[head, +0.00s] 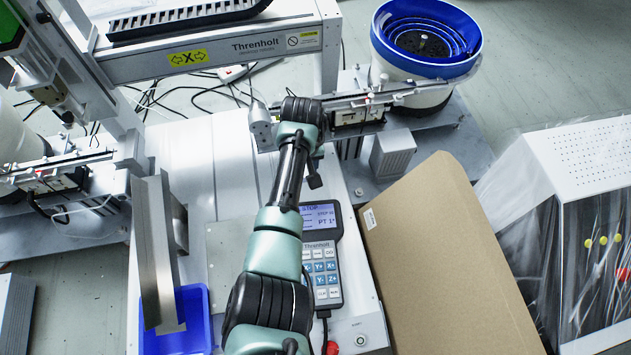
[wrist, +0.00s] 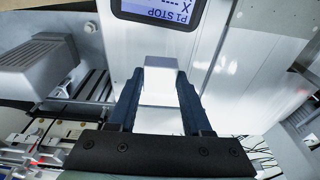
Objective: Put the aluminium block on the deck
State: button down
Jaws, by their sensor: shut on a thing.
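In the wrist view, my gripper (wrist: 160,78) has its two dark fingers closed on the sides of a pale block, the aluminium block (wrist: 160,90). The block is bright and blends into the white surface behind it, so its lower end and its height above that surface cannot be told. The white deck (wrist: 222,85) fills the area beyond the fingers; it also shows in the head view (head: 205,150). In the head view my arm reaches up across the deck past the pendant, and it hides the block and the fingertips.
A teach pendant (head: 322,262) lies beside my arm. A blue bin (head: 197,315) and angled metal plates (head: 152,250) stand left. A cardboard sheet (head: 440,260) leans right. A grey box (head: 393,153) and a blue-rimmed bowl feeder (head: 440,68) stand upper right; the gantry beam (head: 220,55) crosses above.

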notch_tip(320, 180, down, 10)
jog(key=b, duration=0.8)
jog(key=shift+f, duration=0.15)
jog(key=shift+c, duration=1.7)
grip_release()
notch_tip(320, 180, up, 12)
jog(key=s+p, duration=0.1)
jog(key=p, duration=1)
jog(key=shift+s+d, duration=0.2)
jog(key=shift+s, duration=0.2)
